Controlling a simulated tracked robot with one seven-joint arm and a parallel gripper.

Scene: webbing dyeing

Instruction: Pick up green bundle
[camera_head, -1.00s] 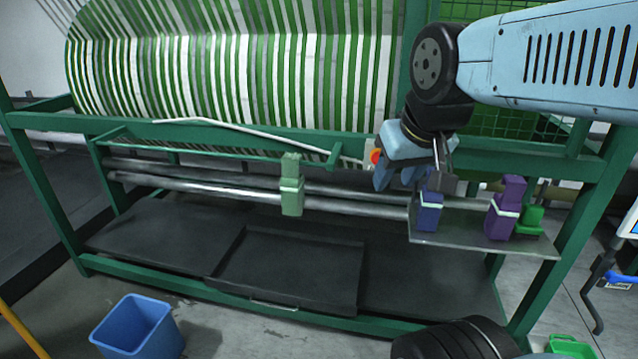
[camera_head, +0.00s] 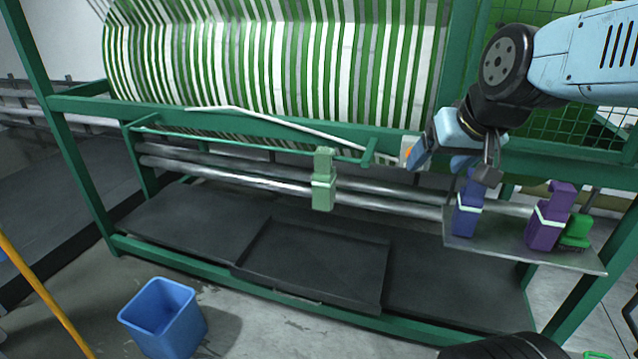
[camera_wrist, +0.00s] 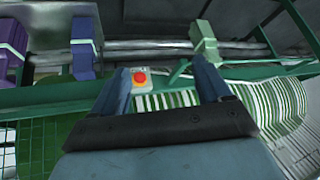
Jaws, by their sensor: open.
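The green bundle (camera_head: 323,180) is pale green with a white band and stands upright at the metal rollers, left of my arm. It also shows in the wrist view (camera_wrist: 205,42), beyond my fingers and a little right of middle. My gripper (camera_head: 425,155) is open and empty, to the right of the green bundle and apart from it, near the machine's green beam. In the wrist view its two dark blue fingers (camera_wrist: 164,84) are spread, with a red button box (camera_wrist: 139,80) seen between them.
A white rod (camera_head: 290,127) lies along the green beam. A blue bucket (camera_head: 165,315) stands on the floor at lower left.

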